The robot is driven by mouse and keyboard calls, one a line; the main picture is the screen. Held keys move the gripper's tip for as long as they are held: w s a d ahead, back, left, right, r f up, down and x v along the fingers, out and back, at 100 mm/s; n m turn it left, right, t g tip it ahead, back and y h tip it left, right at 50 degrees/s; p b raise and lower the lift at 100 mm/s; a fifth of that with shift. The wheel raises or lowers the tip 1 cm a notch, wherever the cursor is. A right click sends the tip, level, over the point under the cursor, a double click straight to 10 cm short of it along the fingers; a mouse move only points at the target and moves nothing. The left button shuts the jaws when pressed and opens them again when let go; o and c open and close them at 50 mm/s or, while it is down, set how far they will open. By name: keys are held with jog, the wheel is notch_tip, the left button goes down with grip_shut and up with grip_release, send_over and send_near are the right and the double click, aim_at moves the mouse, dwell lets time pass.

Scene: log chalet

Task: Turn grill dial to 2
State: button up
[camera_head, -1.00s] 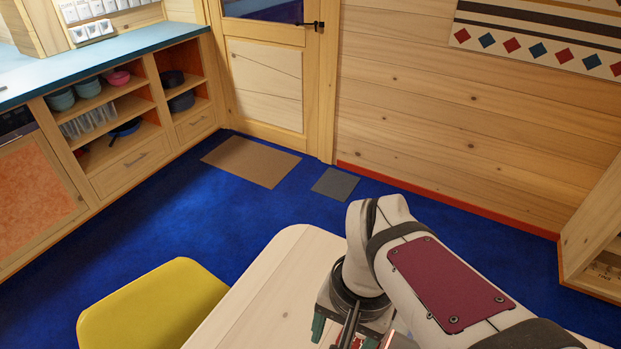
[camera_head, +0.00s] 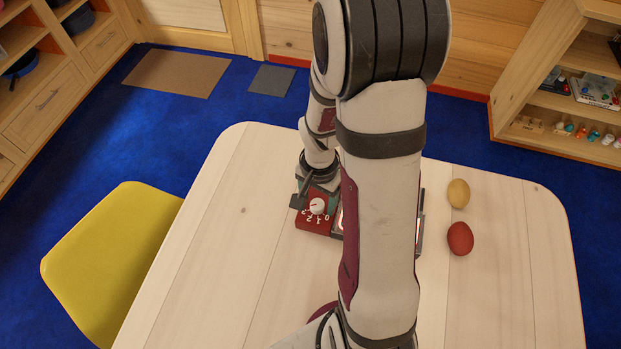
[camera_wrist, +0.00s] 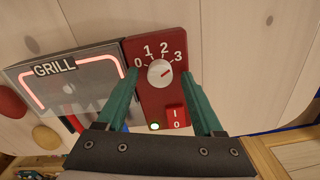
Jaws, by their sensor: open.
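The grill (camera_wrist: 85,72) lies on the table, with a "GRILL" label and a glowing red outline on its plate. Its red control panel (camera_wrist: 146,102) carries a white round dial (camera_wrist: 160,74) with the numbers 0, 1, 2, 3 around it. The dial's mark is small and seems to lean toward the 3 side; I cannot read it surely. In the head view the dial (camera_head: 317,206) shows beside my gripper, and my arm hides much of the grill. My gripper (camera_wrist: 160,80) is open, its green fingers on either side of the dial, apart from it.
A rocker switch marked I and 0 (camera_wrist: 177,117) and a lit lamp (camera_wrist: 155,126) sit on the panel. A yellow oval object (camera_head: 458,193) and a red one (camera_head: 460,239) lie right of the grill. A yellow chair (camera_head: 105,255) stands left. The table's left side (camera_head: 220,260) is clear.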

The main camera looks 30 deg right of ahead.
jog(key=shift+f, duration=0.1)
grip_shut()
dwell(0.3)
jog(key=shift+n, duration=0.4)
jog(key=n, duration=0.3)
jog(key=shift+n, duration=1.9)
grip_release()
